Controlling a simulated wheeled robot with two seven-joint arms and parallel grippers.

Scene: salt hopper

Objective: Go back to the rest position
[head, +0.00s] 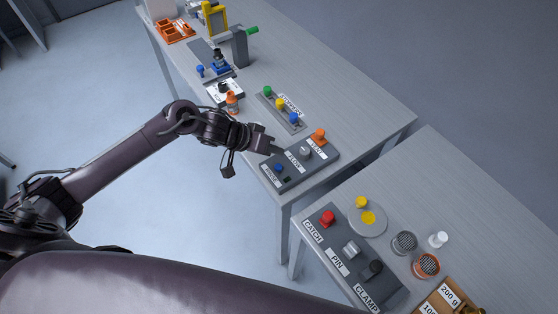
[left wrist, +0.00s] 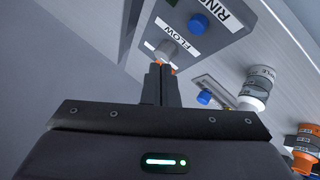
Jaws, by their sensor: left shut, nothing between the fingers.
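My left gripper (head: 266,144) is shut and empty. In the head view its fingertips are at the left edge of a grey control panel (head: 268,175) with a blue button labelled RINSE, a grey FLOW knob (head: 305,151) and an orange knob (head: 319,137). In the left wrist view the closed fingers (left wrist: 160,70) point toward the grey FLOW knob (left wrist: 167,48), with the blue button (left wrist: 198,24) beyond. I cannot tell whether the fingertips touch the panel. My right gripper is in neither view.
A strip with green, yellow and blue knobs (head: 280,104) lies behind the panel. An orange-capped bottle (head: 232,102) stands near my left wrist. A second table holds a CATCH, PIN and CLAMP panel (head: 340,262), a round plate (head: 368,224) and mesh-topped cups (head: 404,242).

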